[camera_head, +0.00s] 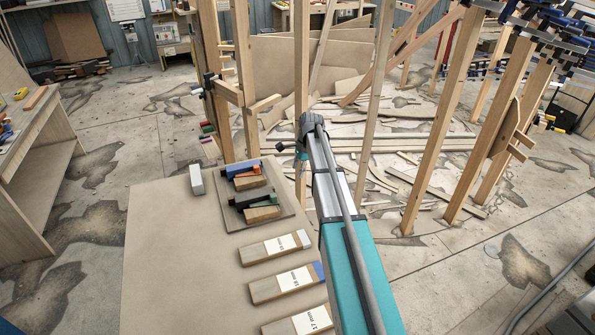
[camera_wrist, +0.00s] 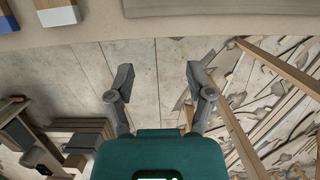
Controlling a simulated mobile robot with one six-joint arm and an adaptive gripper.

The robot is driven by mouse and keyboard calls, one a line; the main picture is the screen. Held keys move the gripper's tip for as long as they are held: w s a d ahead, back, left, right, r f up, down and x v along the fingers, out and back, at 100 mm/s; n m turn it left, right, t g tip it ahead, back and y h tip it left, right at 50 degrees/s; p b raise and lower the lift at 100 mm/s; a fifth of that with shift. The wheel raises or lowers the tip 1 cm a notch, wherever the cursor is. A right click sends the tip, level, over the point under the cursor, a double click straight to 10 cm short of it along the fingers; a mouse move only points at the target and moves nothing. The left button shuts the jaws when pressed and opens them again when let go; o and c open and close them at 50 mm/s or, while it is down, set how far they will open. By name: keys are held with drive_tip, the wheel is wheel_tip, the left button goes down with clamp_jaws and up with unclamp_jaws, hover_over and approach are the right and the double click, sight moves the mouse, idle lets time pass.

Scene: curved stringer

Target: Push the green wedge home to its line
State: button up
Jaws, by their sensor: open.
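My gripper (camera_wrist: 158,82) is open and empty in the wrist view, its two dark fingers spread over the concrete floor beyond the table edge. In the head view my arm reaches past the right side of the table, and the gripper is mostly hidden at its end. A small green piece (camera_head: 265,202) lies in the tray among dark parts and a wood block; I cannot tell whether it is the wedge. Another small green block (camera_head: 207,129) shows at the left wooden upright, beside a red one. No line for a wedge can be made out. My gripper touches nothing.
The table (camera_head: 160,265) carries the tray (camera_head: 280,217), a white block (camera_head: 197,180) and labelled wood blocks (camera_head: 275,248). Wooden posts (camera_head: 435,130) stand at right. Boards and offcuts litter the floor behind. A workbench (camera_head: 40,130) is at left. The table's left part is clear.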

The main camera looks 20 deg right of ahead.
sight(264, 204)
drive_tip(key=shift+d+y, duration=0.4)
drive_tip(key=shift+y, duration=0.1)
drive_tip(key=c, duration=0.7)
drive_tip(key=shift+d+y+b, duration=0.15)
drive_tip(key=shift+y+b, duration=0.15)
clamp_jaws()
drive_tip(key=shift+f, duration=0.15)
drive_tip(key=b+x, duration=0.9)
drive_tip(key=shift+f, duration=0.35)
drive_tip(key=a, duration=0.3)
drive_tip(key=shift+a, duration=0.7)
drive_tip(key=shift+a, duration=0.1)
